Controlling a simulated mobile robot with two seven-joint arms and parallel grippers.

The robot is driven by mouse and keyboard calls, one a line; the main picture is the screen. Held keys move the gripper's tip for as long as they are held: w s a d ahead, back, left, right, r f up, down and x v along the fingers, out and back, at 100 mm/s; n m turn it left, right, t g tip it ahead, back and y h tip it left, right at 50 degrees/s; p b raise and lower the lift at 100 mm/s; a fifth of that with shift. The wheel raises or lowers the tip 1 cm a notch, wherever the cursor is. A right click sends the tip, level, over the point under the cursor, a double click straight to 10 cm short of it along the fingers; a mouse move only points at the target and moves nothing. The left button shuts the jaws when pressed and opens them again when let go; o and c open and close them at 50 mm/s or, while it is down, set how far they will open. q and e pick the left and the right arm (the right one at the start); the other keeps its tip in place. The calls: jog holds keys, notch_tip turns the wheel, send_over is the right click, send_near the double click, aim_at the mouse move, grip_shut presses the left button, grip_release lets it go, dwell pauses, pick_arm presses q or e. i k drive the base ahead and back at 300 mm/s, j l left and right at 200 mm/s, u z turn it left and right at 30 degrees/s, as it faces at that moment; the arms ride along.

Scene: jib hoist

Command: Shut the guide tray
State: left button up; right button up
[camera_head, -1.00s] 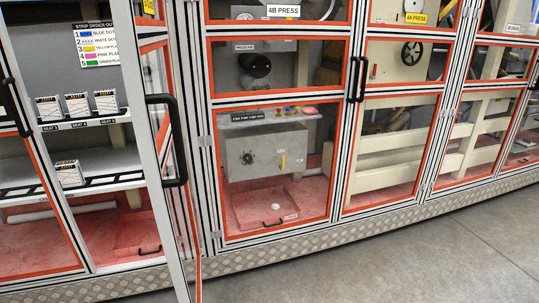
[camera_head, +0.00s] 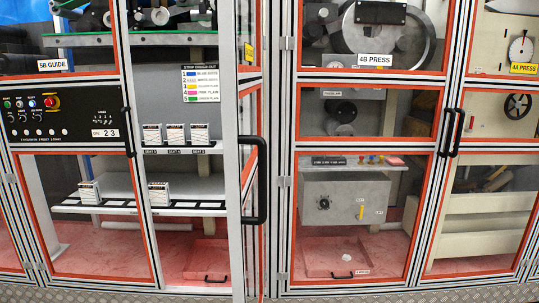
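The 5B GUIDE bay is at the left, under its 5B GUIDE label (camera_head: 52,65). Low inside it, on the pink floor, is a shallow pink tray (camera_head: 207,258) with a dark handle (camera_head: 215,278) at its front, apparently the guide tray. I cannot tell how far out it is. A framed door (camera_head: 232,190) with a long black handle (camera_head: 262,180) stands swung out at the right of this bay, close to the tray's right side. Neither of my grippers is in view.
White cartons (camera_head: 176,136) stand on the bay's shelves. A control panel (camera_head: 65,117) is at the left. The 4B PRESS bay (camera_head: 375,60) is behind closed clear doors, with a similar pink tray (camera_head: 345,257) low inside. A metal plinth runs along the bottom.

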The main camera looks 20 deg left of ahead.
aim_at(208, 261)
jog(key=l+u, duration=1.05)
jog(key=l, duration=0.15)
